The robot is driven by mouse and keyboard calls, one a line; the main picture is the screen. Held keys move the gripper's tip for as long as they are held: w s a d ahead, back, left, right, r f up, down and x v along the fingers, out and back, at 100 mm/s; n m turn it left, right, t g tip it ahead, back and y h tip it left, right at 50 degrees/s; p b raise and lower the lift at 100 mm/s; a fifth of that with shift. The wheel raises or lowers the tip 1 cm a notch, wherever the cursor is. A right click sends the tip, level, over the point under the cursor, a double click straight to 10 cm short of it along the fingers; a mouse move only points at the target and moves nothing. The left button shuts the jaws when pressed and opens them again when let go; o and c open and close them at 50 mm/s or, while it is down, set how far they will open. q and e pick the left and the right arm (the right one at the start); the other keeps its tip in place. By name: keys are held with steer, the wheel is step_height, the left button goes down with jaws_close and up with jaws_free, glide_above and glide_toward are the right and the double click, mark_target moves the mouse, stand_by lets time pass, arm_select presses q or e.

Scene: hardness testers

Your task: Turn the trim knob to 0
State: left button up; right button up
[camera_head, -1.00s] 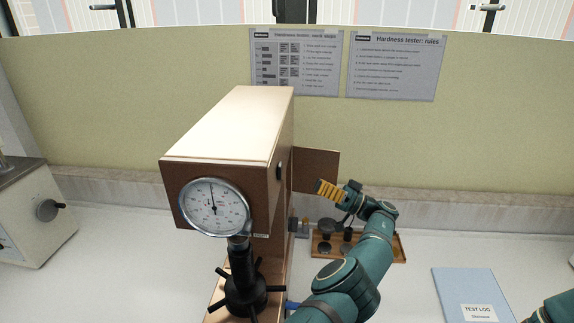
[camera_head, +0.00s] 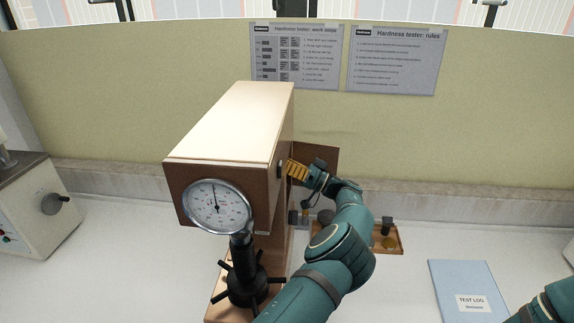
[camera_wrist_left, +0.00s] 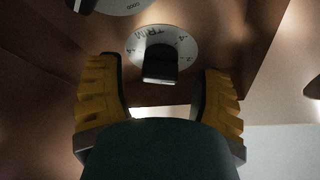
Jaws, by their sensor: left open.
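The trim knob (camera_wrist_left: 160,70) is a black grip on a white round scale (camera_wrist_left: 160,40) marked TRIM, upside down in the left wrist view. Its setting cannot be read clearly. It sits on the right side of the tan and brown hardness tester (camera_head: 225,120); in the head view the fingers mostly cover that spot. My left gripper (camera_head: 294,169) is open beside that side face. In the left wrist view its yellow fingers (camera_wrist_left: 162,78) stand either side of the knob, with a gap on both sides. My right gripper is out of view.
An open brown door panel (camera_head: 325,158) stands behind my left gripper. A wooden tray (camera_head: 401,238) with small parts lies right of my arm. A blue test log (camera_head: 462,280) lies farther right. A dial gauge (camera_head: 217,207) and spoked black handwheel (camera_head: 243,287) are at the tester's front.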

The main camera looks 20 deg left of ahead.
arm_select(q)
jaws_close()
steer(key=shift+m+t+b, duration=0.3)
steer(key=shift+m+t, duration=0.3)
steer(key=shift+m, duration=0.4)
jaws_free()
steer(key=shift+w, duration=0.1)
steer(key=shift+r+n, duration=0.1)
steer(key=shift+n, duration=0.2)
